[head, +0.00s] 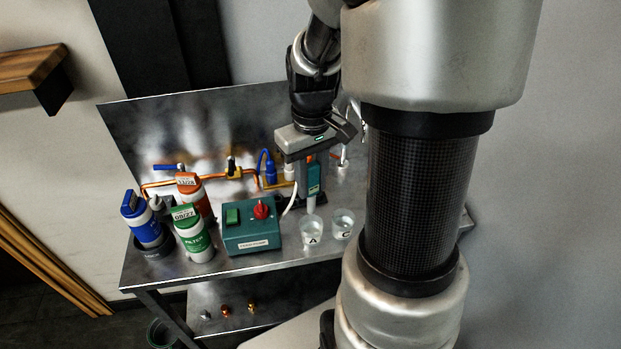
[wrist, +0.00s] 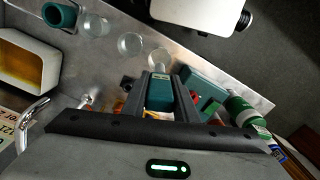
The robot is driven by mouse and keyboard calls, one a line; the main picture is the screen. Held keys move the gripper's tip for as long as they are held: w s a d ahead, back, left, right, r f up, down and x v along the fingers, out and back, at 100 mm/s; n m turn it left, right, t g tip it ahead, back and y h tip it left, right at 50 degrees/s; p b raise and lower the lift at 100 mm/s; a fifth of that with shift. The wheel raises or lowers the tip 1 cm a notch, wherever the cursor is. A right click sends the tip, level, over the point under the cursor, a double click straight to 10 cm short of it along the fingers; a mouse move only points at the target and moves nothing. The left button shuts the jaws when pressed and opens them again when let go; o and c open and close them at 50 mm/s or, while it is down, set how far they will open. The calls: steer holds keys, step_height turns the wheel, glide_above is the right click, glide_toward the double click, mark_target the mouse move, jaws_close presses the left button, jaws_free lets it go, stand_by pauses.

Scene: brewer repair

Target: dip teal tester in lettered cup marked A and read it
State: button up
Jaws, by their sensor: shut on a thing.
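My gripper (head: 312,160) is shut on the teal tester (head: 314,180), which hangs upright with its pale probe pointing down. In the wrist view the tester (wrist: 160,92) sits between the two fingers. The clear cup marked A (head: 311,236) stands on the metal bench under the probe. The probe's tip is close to this cup's rim; I cannot tell whether it is inside. A clear cup marked C (head: 343,224) stands just to the right. The tester's reading is too small to make out.
A teal box (head: 250,238) with a red knob and green switch stands left of cup A. Green (head: 193,236), orange (head: 196,199) and blue (head: 144,222) filter bottles stand farther left. Copper pipe (head: 160,183) runs behind. A white container with yellow liquid (wrist: 28,62) shows in the wrist view.

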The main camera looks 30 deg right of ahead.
mark_target(311, 213)
steer(key=shift+f+b, duration=3.2)
steer(key=shift+f, duration=1.25)
steer(key=shift+r, duration=0.1)
steer(key=shift+r+p, duration=3.55)
steer(key=shift+r, duration=0.65)
